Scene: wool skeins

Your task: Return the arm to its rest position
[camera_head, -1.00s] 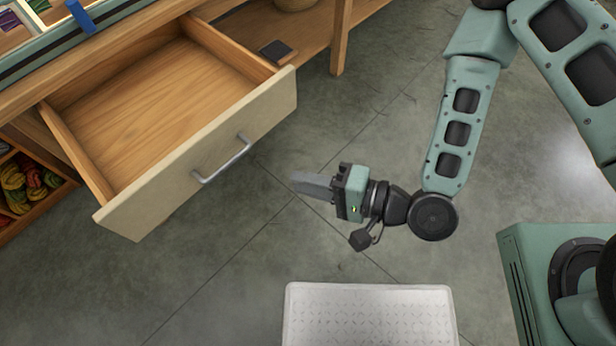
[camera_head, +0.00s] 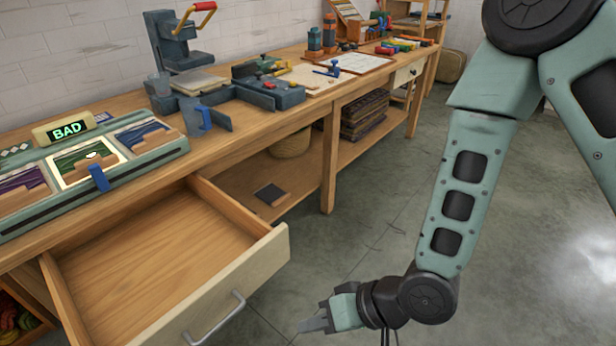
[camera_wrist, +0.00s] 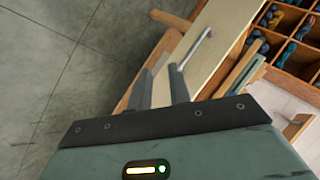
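My arm (camera_head: 465,190) comes down from the top right in the head view, bent at a dark joint low in the picture. My gripper (camera_head: 312,318) is at the lower middle, over the floor just right of the open drawer's front. In the wrist view my gripper (camera_wrist: 160,85) shows two grey fingers standing apart with nothing between them. The fingers point toward the drawer front (camera_wrist: 222,40) and its metal handle (camera_wrist: 192,46); they look apart from the handle, but the exact distance cannot be told.
The pulled-out drawer (camera_head: 165,260) is empty and juts from the wooden workbench (camera_head: 235,130). Open floor (camera_head: 530,260) lies to the right.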

